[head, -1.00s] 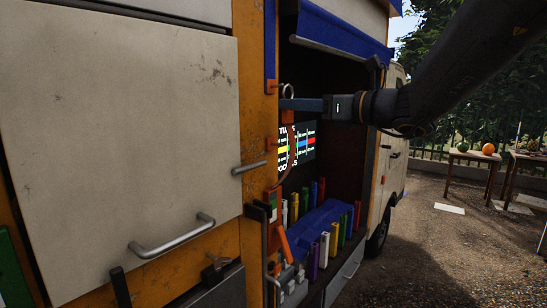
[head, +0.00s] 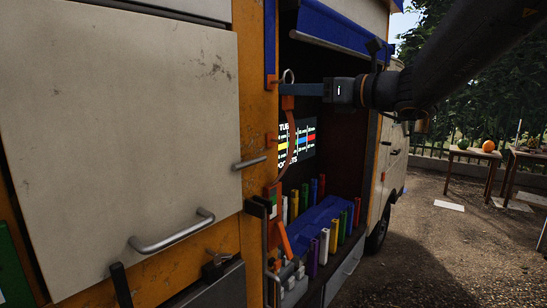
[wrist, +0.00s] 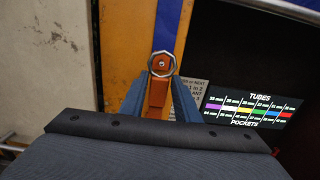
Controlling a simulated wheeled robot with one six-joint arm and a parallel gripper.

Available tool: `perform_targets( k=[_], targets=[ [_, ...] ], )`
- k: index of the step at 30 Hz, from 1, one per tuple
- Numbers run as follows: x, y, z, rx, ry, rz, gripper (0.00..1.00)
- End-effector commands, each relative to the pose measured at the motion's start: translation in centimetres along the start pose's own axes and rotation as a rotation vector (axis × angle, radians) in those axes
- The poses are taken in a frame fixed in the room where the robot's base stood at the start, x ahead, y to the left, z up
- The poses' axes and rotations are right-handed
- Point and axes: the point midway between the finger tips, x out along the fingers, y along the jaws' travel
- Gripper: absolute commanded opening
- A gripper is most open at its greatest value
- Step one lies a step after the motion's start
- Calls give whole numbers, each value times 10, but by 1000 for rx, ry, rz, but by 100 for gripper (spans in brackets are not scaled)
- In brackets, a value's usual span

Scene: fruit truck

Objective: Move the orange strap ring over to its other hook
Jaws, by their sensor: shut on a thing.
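The metal strap ring (head: 289,76) stands at the top of an orange tab, and the orange strap (head: 293,145) hangs in a curve below it. My gripper (head: 286,90) is shut on the tab just under the ring, beside the orange post. In the wrist view the ring (wrist: 161,63) shows above the orange tab (wrist: 157,95), between my two blue-grey fingers. A small grey round part shows through the ring; I cannot tell whether the ring is around it or in front. Small orange mounts sit on the post, one upper (head: 271,84) and one lower (head: 271,143).
A shelf with several coloured tubes and a blue cover (head: 318,222) lies below in the truck opening. A lit sign (head: 297,143) is behind the strap. A white panel (head: 120,130) with metal handles is at left. A blue awning (head: 340,38) hangs above.

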Motion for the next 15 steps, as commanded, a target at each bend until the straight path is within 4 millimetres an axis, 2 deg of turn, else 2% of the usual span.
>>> perform_targets(
  k=[15],
  targets=[
    [6, 0, -1, -1, 0, 0, 9]
  ],
)
